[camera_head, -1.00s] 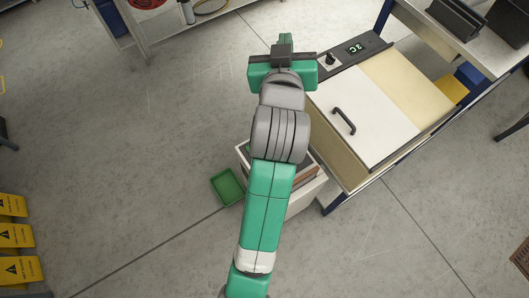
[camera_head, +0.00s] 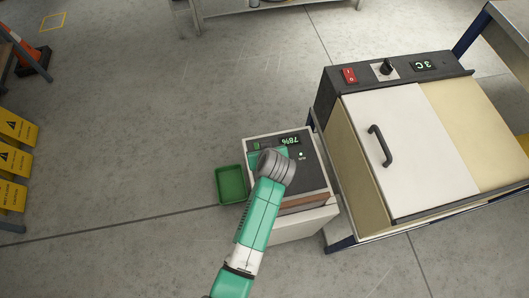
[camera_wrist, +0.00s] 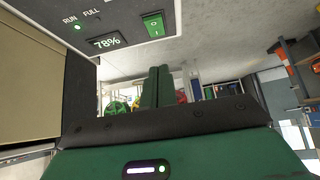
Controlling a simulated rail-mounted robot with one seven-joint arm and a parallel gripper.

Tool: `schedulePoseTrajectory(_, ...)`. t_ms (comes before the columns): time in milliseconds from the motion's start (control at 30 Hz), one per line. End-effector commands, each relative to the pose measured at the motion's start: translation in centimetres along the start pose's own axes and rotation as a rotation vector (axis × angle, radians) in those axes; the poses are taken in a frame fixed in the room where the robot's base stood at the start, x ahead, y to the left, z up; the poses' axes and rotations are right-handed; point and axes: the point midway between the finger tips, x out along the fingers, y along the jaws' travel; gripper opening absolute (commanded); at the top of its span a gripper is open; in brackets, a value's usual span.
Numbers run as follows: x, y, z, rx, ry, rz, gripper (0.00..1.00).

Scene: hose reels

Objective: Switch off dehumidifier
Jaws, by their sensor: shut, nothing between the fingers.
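The dehumidifier (camera_head: 318,172) is a pale box with a dark top, standing beside the white-lidded unit. Its display (camera_head: 290,141) reads 78%, and a small green light shows near it. In the wrist view the panel shows the 78% display (camera_wrist: 106,43), a lit RUN light (camera_wrist: 77,27) and a green rocker switch (camera_wrist: 153,24). My gripper (camera_wrist: 158,70) is shut and empty, its green fingertips just below the switch in the picture, apparently apart from it. In the head view my wrist covers part of the dehumidifier's top and hides the fingertips.
The white-lidded unit (camera_head: 400,150) at right has a red switch (camera_head: 349,75), a black knob (camera_head: 386,67) and a 3C display (camera_head: 424,65). A green tray (camera_head: 231,185) lies left of the dehumidifier. Yellow signs (camera_head: 14,160) stand far left. Floor between is clear.

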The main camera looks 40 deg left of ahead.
Motion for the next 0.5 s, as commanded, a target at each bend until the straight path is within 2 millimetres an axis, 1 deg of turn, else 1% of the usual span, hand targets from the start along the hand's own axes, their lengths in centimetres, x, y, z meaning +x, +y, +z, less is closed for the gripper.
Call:
schedulePoseTrajectory(167, 0.0, 0.1, -0.1, 0.001, 0.001, 0.001, 0.00)
schedulePoseTrajectory(267, 0.7, 0.1, 0.0, 0.001, 0.000, 0.001, 0.00)
schedulePoseTrajectory(367, 2.5, 0.1, 0.1, 0.000, 0.001, 0.001, 0.00)
schedulePoseTrajectory(500, 5.7, 0.1, 0.2, 0.000, 0.001, 0.001, 0.00)
